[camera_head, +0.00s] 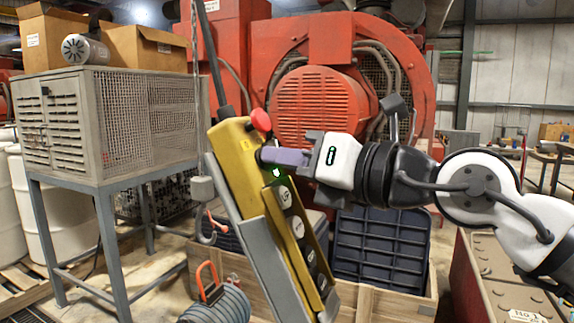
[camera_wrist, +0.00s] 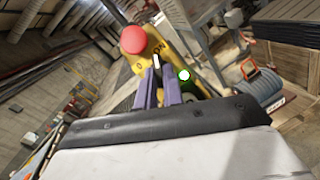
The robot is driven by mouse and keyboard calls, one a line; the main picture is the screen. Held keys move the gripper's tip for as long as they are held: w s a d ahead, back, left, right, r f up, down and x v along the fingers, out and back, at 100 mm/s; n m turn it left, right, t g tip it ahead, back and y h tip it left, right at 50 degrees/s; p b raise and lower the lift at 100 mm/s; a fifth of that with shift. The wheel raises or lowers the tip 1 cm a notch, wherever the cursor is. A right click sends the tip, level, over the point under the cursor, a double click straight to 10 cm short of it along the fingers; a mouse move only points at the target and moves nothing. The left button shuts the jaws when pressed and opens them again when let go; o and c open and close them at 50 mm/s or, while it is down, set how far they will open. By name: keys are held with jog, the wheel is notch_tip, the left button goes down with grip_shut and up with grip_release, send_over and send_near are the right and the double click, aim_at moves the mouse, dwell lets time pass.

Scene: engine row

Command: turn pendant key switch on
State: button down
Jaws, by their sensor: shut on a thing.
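In the wrist view my gripper (camera_wrist: 160,82) is shut on a small pale key (camera_wrist: 156,61) of the switch, between the purple fingers. The fingers hide the key in the head view.
A grey holder (camera_head: 255,255) lies along the pendant's lower left side. A mesh cabinet (camera_head: 118,120) on legs stands left, with cardboard boxes (camera_head: 148,50) on top. Behind are a red machine (camera_head: 320,105) and a wooden crate (camera_head: 362,302) with dark panels. A coiled hose (camera_head: 218,305) lies below.

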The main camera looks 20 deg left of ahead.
jog(key=shift+r+m, duration=0.1)
jog(key=shift+m, duration=0.4)
jog(key=c, duration=1.5)
grip_release()
jog(key=shift+d, duration=0.15)
jog(key=b+v, duration=0.2)
jog(key=v, duration=1.1)
jog(key=shift+s+d+r, duration=0.15)
jog(key=shift+s+d, duration=0.15)
